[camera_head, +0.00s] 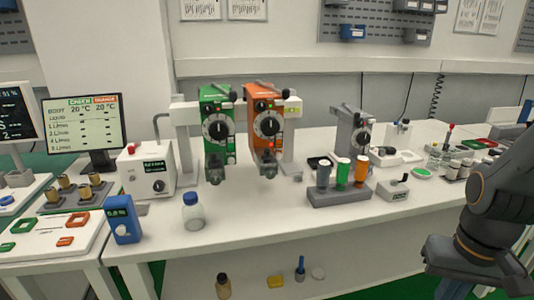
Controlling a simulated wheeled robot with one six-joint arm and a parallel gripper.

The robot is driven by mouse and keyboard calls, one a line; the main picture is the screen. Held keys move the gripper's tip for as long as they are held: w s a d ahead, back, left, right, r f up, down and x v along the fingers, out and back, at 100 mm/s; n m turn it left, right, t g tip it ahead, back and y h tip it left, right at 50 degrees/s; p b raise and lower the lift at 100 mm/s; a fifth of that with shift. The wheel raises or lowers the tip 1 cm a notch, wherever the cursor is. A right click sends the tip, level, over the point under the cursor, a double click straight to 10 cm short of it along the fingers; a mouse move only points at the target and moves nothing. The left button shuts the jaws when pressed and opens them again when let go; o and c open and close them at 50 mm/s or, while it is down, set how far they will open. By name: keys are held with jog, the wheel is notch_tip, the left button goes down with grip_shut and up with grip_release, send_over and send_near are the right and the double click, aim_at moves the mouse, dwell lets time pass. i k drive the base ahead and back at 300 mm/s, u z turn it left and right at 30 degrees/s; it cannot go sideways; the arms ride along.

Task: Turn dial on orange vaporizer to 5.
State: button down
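The orange vaporizer (264,98) hangs upright on a pale rail at the middle of the bench, right of a green vaporizer (215,100). Its dial (267,124) is a round dark disc with a pale vertical mark on its front. The numbers on the dial are too small to read, so its setting cannot be told. Nothing touches the dial. Dark links of my arm show at the right edge, well away from the vaporizer. My gripper's fingers are not visible.
A grey vaporizer (353,130) stands right of the orange one, behind a rack (338,196) holding several coloured bottles. A white box with a knob (148,168) and a monitor (84,124) stand left. The bench in front of the orange vaporizer is clear.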

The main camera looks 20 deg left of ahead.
aim_at(269, 127)
jog(key=k, duration=0.5)
jog(key=u, duration=0.4)
jog(key=i, duration=0.5)
jog(key=u, duration=1.2)
